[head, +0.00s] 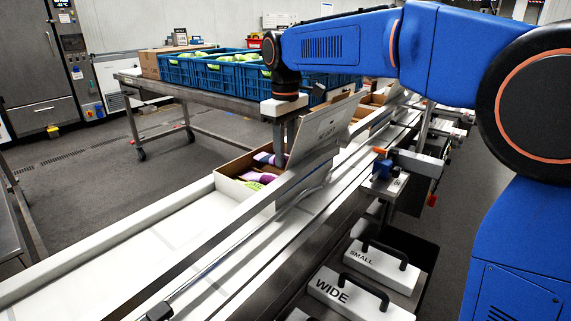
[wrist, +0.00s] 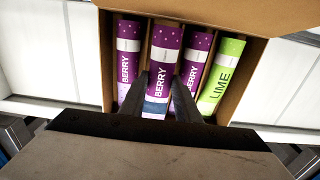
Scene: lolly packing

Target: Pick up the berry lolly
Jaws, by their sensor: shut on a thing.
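An open cardboard box (wrist: 257,65) holds three purple berry lollies and one green lime lolly (wrist: 221,75). The lollies lie side by side, with the lime one at the right end. My gripper (wrist: 163,82) reaches into the box, its two dark fingers on either side of the middle berry lolly (wrist: 164,52), shut on it. Another berry lolly (wrist: 128,60) lies to the left, and a third (wrist: 197,55) lies close on the right, partly hidden by the right finger. In the head view, the box (head: 229,190) stands on the conveyor, and its raised flap hides part of my gripper.
The white conveyor (head: 130,255) runs diagonally, with metal rails. More open boxes (head: 372,105) stand farther along it. Blue crates (head: 213,72) stand on a steel table behind. Blocks marked SMALL (head: 380,268) and WIDE (head: 350,295) sit at the front right.

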